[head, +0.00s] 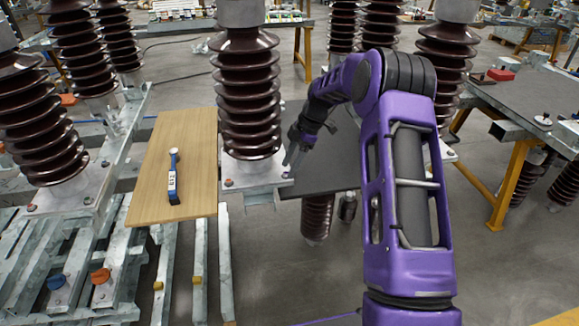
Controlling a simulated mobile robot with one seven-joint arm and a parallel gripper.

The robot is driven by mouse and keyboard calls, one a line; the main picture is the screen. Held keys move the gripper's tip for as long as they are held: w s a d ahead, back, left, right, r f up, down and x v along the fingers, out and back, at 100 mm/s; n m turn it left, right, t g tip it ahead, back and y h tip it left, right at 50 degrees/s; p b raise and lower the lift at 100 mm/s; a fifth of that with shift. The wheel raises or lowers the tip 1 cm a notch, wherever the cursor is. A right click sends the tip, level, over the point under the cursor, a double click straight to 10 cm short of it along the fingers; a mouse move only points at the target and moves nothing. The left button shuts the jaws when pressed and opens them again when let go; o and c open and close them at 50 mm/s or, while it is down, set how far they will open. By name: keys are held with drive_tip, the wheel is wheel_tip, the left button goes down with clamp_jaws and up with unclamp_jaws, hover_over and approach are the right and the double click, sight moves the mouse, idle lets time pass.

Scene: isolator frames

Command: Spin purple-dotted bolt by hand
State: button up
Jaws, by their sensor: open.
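My gripper (290,160) points down at the right edge of the base of the central brown insulator (248,95). It is open, and I see nothing between its fingers, though they are small here. A tiny purple-marked spot (286,175), which looks like the purple-dotted bolt, is at the edge of the metal base plate (252,182) just below the fingertips. I cannot tell whether the fingers touch it. Another small bolt (229,182) with a reddish mark sits at the front left of the same plate.
A blue and white tool (173,178) lies on a wooden board (152,205) at the left. A dark panel (335,170) is beside and behind my gripper. More brown insulators (40,125) stand left and behind. A grey table (525,100) is at the right.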

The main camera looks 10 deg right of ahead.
drive_tip(key=shift+a+f, duration=0.15)
drive_tip(key=shift+f, duration=0.25)
clamp_jaws()
drive_tip(key=shift+m, duration=0.3)
